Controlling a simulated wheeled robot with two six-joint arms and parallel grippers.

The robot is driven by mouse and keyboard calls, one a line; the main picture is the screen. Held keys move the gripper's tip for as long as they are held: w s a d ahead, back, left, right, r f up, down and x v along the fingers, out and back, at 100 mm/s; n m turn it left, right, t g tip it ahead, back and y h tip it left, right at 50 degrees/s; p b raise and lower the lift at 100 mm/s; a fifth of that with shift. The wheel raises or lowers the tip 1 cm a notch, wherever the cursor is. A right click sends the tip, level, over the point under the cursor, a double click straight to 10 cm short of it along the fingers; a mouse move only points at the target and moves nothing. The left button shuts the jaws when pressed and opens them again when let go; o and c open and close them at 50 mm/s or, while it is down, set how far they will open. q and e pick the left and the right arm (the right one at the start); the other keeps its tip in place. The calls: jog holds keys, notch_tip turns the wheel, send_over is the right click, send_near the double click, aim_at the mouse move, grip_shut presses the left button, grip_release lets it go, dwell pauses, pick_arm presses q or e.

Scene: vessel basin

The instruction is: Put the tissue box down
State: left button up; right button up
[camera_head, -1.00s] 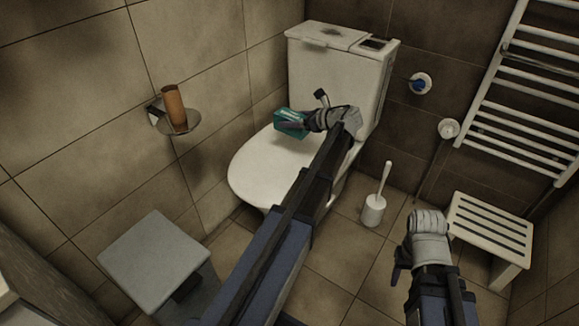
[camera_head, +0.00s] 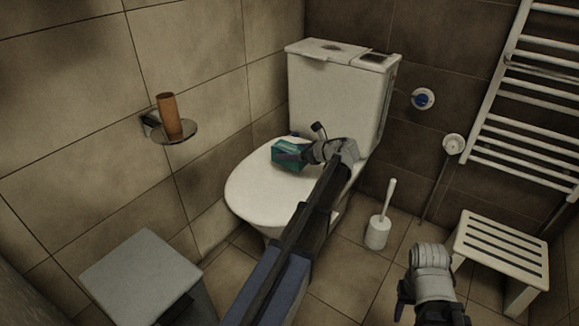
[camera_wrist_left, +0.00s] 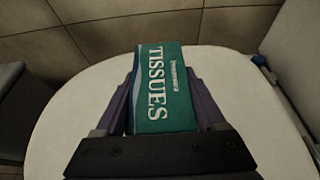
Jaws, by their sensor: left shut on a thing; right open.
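The tissue box (camera_head: 285,153) is teal with white lettering. In the head view it is at or just above the closed white toilet lid (camera_head: 262,190), near the back. My left gripper (camera_head: 303,152) is shut on it. In the left wrist view the tissue box (camera_wrist_left: 163,85) sits between the two fingers of my left gripper (camera_wrist_left: 168,100), with the lid spread below and around it. I cannot tell whether the box touches the lid. My right gripper (camera_head: 405,290) is open and apart from the box, low at the right; its fingertips are partly hidden.
The toilet tank (camera_head: 335,90) stands behind the lid. A toilet brush (camera_head: 379,228) and a slatted stool (camera_head: 500,250) stand on the floor at right. A grey square-topped bin (camera_head: 140,270) is at lower left. The lid's front is clear.

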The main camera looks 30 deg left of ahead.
pick_arm(q)
jog(key=shift+f+b, duration=1.8)
jog(key=shift+b, duration=0.05)
jog(key=shift+f, duration=0.2)
jog(key=o, duration=1.4)
